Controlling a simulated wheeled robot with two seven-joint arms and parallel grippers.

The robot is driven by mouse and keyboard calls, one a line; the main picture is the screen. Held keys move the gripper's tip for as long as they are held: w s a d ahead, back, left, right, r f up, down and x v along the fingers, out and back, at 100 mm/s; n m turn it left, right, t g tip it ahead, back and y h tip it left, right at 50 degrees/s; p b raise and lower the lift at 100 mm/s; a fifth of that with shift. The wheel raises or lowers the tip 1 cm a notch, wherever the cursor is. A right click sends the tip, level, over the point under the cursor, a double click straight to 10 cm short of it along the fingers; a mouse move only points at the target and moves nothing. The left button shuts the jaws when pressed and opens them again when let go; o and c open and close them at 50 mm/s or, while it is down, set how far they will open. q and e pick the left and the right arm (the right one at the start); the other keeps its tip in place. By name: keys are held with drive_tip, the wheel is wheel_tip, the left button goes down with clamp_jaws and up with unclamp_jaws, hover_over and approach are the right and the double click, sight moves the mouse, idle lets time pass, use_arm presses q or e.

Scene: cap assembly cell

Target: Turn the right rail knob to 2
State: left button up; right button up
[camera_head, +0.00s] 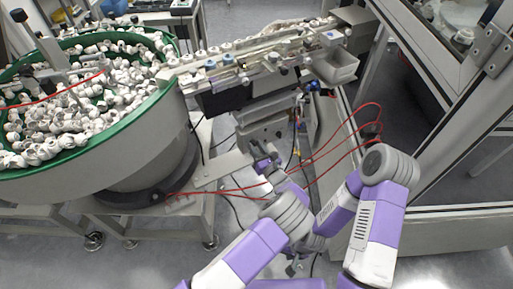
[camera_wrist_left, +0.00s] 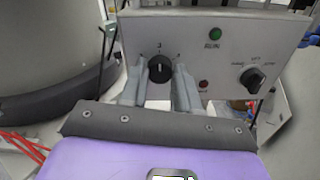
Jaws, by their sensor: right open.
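A black round knob (camera_wrist_left: 160,68) with a pale pointer line sits on a light grey control panel (camera_wrist_left: 228,57) in the left wrist view. The line stands near upright, below a mark that looks like a 3. My left gripper (camera_wrist_left: 160,80) has one finger on each side of this knob. I cannot tell whether the fingers press on it. In the head view, my left gripper (camera_head: 263,162) is at the control box (camera_head: 268,131) under the rail, and the knob is hidden. My right gripper (camera_head: 292,268) hangs low near the floor, open and empty.
A second black selector knob (camera_wrist_left: 254,78), a green RUN button (camera_wrist_left: 215,33) and a red button (camera_wrist_left: 203,84) share the panel. A green-rimmed bowl feeder (camera_head: 110,150) with white caps stands left. Red cables (camera_head: 345,128) cross near my arms. A framed machine stands right.

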use_arm(q)
drive_tip(key=c, duration=0.4)
drive_tip(key=shift+n, duration=0.3)
drive_tip(key=n+b, duration=0.2)
drive_tip(key=n, duration=0.3)
drive_tip(key=shift+n, duration=0.3)
drive_tip(key=n+b, duration=0.2)
drive_tip(key=n, duration=0.3)
drive_tip(key=shift+b, duration=0.4)
drive_tip(key=shift+n, duration=0.4)
drive_tip(key=o, duration=1)
drive_tip(key=shift+o, duration=0.2)
